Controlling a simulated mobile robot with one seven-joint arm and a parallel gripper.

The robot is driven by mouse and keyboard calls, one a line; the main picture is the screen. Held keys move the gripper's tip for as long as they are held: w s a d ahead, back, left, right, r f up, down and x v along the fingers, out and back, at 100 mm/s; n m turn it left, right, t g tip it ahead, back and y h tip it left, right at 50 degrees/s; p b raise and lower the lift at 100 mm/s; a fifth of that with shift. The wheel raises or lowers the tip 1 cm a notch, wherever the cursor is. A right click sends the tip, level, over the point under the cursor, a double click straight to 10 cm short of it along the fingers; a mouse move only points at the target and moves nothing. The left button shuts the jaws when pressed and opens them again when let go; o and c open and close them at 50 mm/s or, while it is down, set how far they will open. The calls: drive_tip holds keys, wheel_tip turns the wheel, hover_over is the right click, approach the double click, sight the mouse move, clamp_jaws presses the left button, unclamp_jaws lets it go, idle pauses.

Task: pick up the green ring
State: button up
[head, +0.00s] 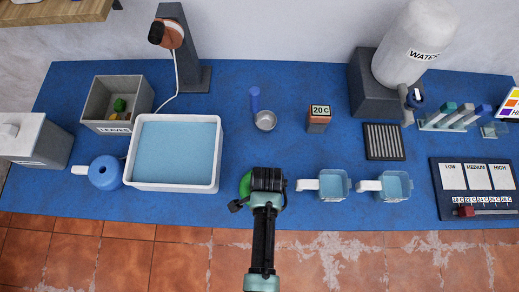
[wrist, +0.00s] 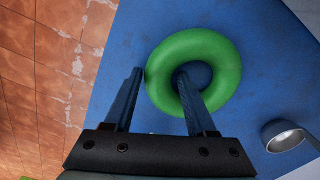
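The green ring (wrist: 215,47) lies on the blue bench top. In the head view only its left part (head: 245,184) shows; my gripper hides the rest. In the wrist view my gripper (wrist: 160,75) is open with its fingers astride the near-left side of the ring. The right finger points at the ring's hole and the left finger is just outside the rim, with a small gap showing. I cannot tell how high the fingertips are above the bench. In the head view my gripper (head: 266,181) is over the ring near the bench's front edge.
A white tray of blue water (head: 218,160) stands left of the ring. A small metal cup (head: 265,120) stands behind; a metal cup also shows in the wrist view (wrist: 283,137).

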clamp_jaws()
drive_tip(key=shift+r, duration=0.1)
